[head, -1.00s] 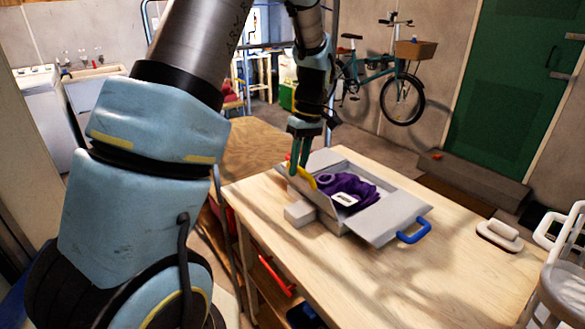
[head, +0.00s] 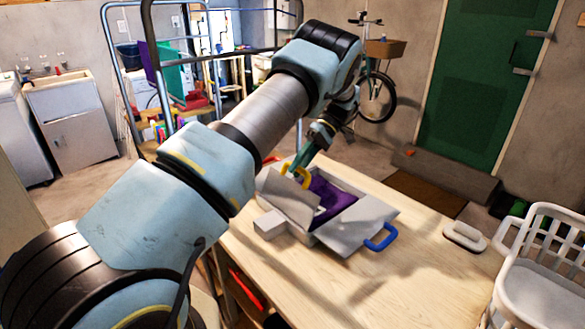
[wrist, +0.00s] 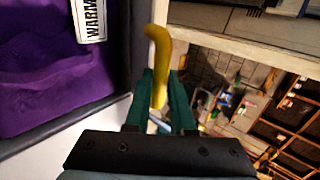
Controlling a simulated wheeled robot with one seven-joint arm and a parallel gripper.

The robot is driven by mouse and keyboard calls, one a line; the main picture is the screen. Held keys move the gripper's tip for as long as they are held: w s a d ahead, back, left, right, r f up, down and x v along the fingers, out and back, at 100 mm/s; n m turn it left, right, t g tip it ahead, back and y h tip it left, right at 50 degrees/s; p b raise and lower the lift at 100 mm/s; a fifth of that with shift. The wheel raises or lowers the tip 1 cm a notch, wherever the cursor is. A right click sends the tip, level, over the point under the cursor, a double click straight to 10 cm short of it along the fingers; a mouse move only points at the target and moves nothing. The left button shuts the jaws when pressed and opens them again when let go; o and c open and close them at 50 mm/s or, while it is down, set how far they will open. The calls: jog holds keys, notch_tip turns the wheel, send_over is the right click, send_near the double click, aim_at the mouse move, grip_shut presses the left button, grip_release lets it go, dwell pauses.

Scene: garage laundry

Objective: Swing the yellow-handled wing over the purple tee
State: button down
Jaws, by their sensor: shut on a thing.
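The purple tee (head: 330,202) lies in a grey folding box (head: 325,243) on the wooden table. The yellow-handled wing (head: 280,193) is grey and stands tilted up at the box's left side, partly covering the tee in the head view. My gripper (head: 296,170) has green fingers and is shut on the yellow handle (head: 304,178). In the wrist view the handle (wrist: 159,55) rises between my fingers (wrist: 160,85).
The blue-handled wing (head: 352,227) lies folded outward at the right. A small pale block (head: 269,224) sits by the box's front left. A white iron-like object (head: 464,235) and a white basket (head: 545,265) are to the right. The table's front right (head: 410,285) is clear.

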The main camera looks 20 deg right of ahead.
jog(key=shift+w+d+f+g+y+b, duration=0.1)
jog(key=shift+d+f+g+y+b, duration=0.2)
jog(key=shift+d+f+y, duration=0.25)
jog(key=c, duration=1)
grip_release()
jog(key=shift+c, duration=0.2)
jog(key=shift+r, duration=0.1)
notch_tip(320, 180, up, 10)
jog(key=p, duration=0.2)
